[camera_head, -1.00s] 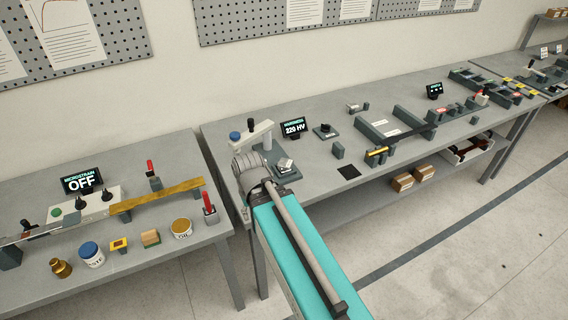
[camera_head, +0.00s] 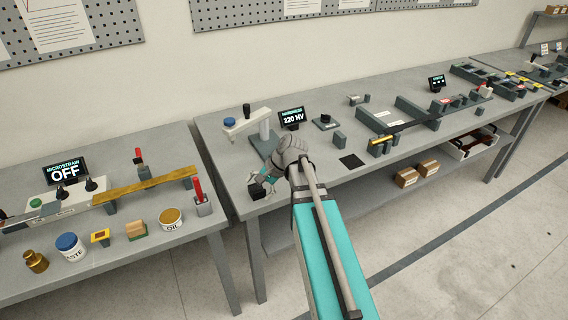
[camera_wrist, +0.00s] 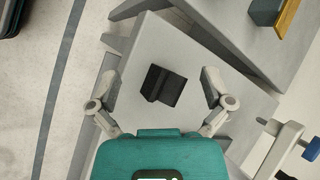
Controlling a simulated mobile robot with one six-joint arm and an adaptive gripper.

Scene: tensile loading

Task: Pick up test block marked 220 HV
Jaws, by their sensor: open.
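A small dark block (camera_head: 257,190) sits at the front left corner of the right-hand bench. It also shows in the wrist view as a near-black block (camera_wrist: 163,85); no marking can be read on it. My gripper (camera_head: 263,179) is just above it, pointing down. In the wrist view its two fingers stand wide apart, one on each side of the block, with nothing held. The hardness tester (camera_head: 262,131), with a blue knob, stands behind my gripper.
A black square (camera_head: 351,161) lies flat on the bench right of my arm. A dark stand (camera_head: 325,122) and a small grey block (camera_head: 339,140) are behind it. A gap separates the left bench (camera_head: 190,238), which holds jars and a "Microstrain OFF" display (camera_head: 66,171).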

